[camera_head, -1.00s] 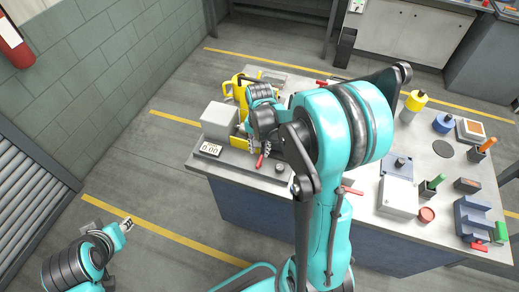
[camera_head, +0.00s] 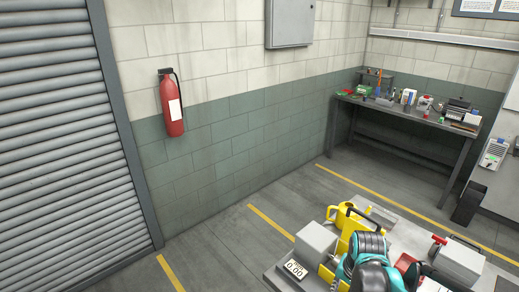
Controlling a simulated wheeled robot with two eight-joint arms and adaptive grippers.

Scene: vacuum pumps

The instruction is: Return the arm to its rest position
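My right arm's teal and dark ringed wrist (camera_head: 370,246) shows at the bottom edge, over the workbench beside the yellow pump. Its fingers are mostly cut off or hidden, so I cannot tell whether that gripper is open or shut. My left arm and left gripper are out of the picture. The yellow vacuum pump (camera_head: 345,217) stands on the bench, just behind my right wrist.
A red fire extinguisher (camera_head: 171,106) hangs on the block wall, right of a roller shutter (camera_head: 60,130). A cluttered side table (camera_head: 400,110) stands in the back corner. A grey box with a red part (camera_head: 459,262) is right of my wrist. The floor left of the workbench is clear.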

